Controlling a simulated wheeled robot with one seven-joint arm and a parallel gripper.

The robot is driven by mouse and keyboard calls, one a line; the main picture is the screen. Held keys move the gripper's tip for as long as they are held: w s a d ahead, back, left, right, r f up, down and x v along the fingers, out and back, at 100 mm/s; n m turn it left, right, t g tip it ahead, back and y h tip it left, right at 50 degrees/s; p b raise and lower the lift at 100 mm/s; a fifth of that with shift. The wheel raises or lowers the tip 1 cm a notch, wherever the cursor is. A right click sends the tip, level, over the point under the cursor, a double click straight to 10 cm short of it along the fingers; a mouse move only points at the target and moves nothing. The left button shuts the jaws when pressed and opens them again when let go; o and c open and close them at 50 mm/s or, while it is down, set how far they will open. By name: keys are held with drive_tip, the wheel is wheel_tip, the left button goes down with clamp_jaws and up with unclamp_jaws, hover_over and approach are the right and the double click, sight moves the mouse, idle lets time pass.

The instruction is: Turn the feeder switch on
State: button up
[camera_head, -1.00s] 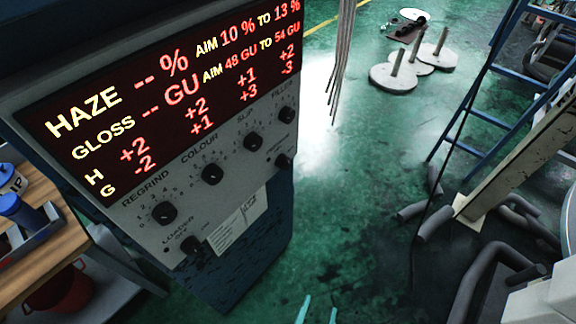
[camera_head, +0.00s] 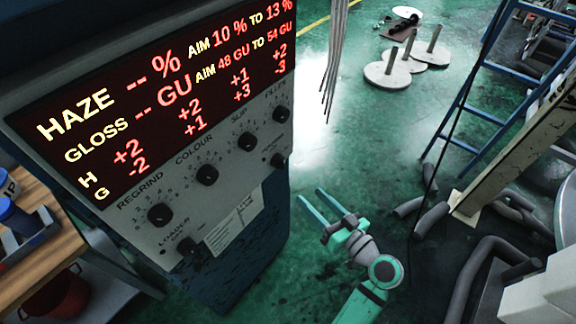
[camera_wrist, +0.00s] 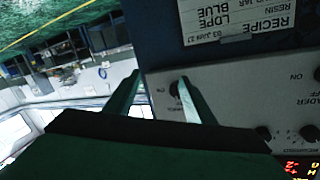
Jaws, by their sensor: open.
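The control panel (camera_head: 130,205) stands at the left in the head view. A small dark switch (camera_head: 278,160) sits at its lower right corner; its label is too small to read, but its place fits the feeder switch. A similar knob (camera_wrist: 175,88) shows between my fingers in the wrist view, with "ON" beside it. My gripper (camera_head: 311,195) is open and empty, right of the panel's lower part. Its teal fingers also show in the wrist view (camera_wrist: 160,78), pointing at the panel face. I see no contact. The switch's setting is unclear.
The loader switch (camera_head: 190,247) is at the panel's lower left, with several dials (camera_head: 207,174) above. A recipe card (camera_head: 234,222) is fixed below. A blue ladder (camera_head: 462,90) and grey pipes (camera_head: 470,265) stand right. Green floor (camera_head: 375,130) is clear between.

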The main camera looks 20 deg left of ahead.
sight(284, 165)
wheel_tip(284, 165, up, 7)
drive_tip(key=n+g+y, duration=0.3)
drive_tip(key=n, duration=0.1)
drive_tip(key=shift+f+x, duration=0.2)
drive_tip(key=shift+x, duration=5.1)
drive_tip(key=shift+d, duration=0.15)
drive_tip(key=c, duration=1.1)
